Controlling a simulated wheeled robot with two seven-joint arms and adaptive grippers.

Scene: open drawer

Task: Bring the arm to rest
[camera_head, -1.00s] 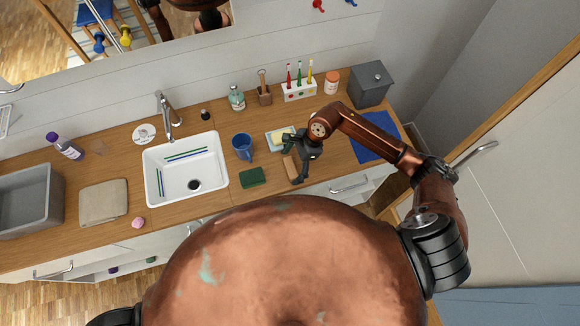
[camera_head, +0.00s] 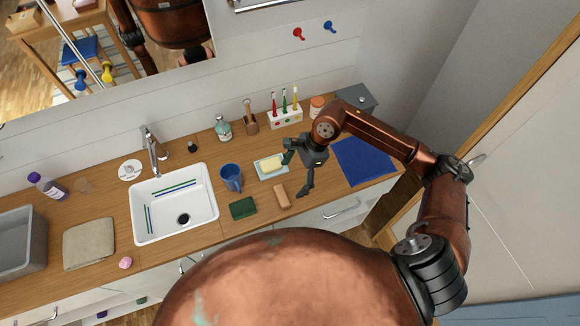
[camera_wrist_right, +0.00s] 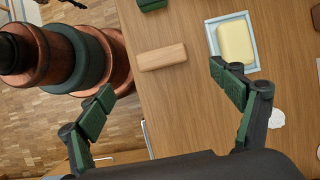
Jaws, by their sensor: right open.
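My right gripper (camera_head: 298,172) is open and empty, held above the counter at its right part. In the head view it is to the right of the soap dish and the wooden block. In the right wrist view the two green-padded fingers (camera_wrist_right: 165,100) are spread wide with nothing between them. The wooden block (camera_head: 281,196) lies on the counter, apart from the fingers; it also shows in the right wrist view (camera_wrist_right: 162,57). The yellow soap (camera_head: 271,164) sits on its pale blue dish (camera_head: 262,175). My left gripper is out of view.
A blue mug (camera_head: 231,178), a green sponge (camera_head: 243,208) and a white sink (camera_head: 205,212) are left of the gripper. A blue cloth (camera_head: 365,162) lies to its right. A toothbrush holder (camera_head: 285,118) and a grey bin (camera_head: 357,97) stand behind. A drawer handle (camera_head: 341,210) is in front.

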